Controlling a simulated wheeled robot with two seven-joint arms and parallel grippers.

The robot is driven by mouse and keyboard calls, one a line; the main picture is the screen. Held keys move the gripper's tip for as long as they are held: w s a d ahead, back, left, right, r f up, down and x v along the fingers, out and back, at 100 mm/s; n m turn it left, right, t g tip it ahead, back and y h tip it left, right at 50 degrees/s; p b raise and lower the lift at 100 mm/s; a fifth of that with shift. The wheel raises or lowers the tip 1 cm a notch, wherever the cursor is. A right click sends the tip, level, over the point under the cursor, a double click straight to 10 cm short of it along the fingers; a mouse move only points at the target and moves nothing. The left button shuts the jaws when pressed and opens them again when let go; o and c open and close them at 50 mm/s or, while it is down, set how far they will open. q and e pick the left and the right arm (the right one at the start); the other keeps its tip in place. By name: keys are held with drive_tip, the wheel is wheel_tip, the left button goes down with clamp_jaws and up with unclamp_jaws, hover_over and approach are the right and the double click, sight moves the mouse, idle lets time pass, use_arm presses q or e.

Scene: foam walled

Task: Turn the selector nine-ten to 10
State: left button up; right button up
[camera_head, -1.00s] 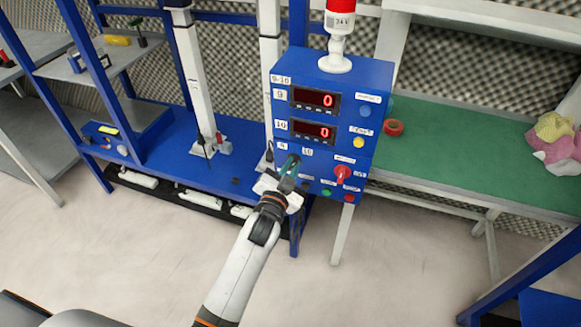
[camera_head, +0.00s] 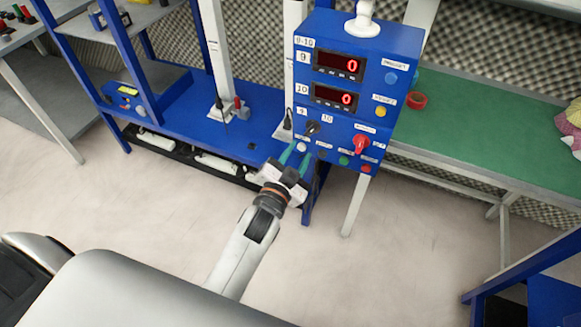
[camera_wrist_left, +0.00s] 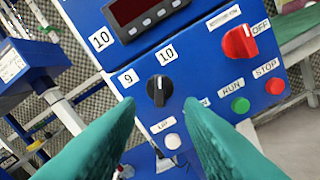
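The selector nine-ten is a black knob (camera_head: 312,128) on the front of the blue control box (camera_head: 345,35), under the labels 9 and 10. In the left wrist view the knob (camera_wrist_left: 160,90) shows between and beyond my fingers, apart from them. Its grip stands roughly upright in that picture; I cannot tell surely which label it points at. My left gripper (camera_head: 296,160) has teal fingers spread apart with nothing between them, below and left of the knob in the head view. It also shows in the left wrist view (camera_wrist_left: 160,106). My right gripper is not in view.
Near the knob are a red rotary switch (camera_wrist_left: 240,43), a green button (camera_wrist_left: 240,105), a red button (camera_wrist_left: 275,86) and white buttons (camera_wrist_left: 172,141). Two displays (camera_head: 338,64) reading 0 sit above. A green-topped table (camera_head: 470,130) stands right; a blue shelf (camera_head: 190,125) stands left.

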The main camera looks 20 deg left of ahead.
use_arm(q)
drive_tip(key=shift+s, duration=2.1)
drive_tip(key=shift+a, duration=0.1)
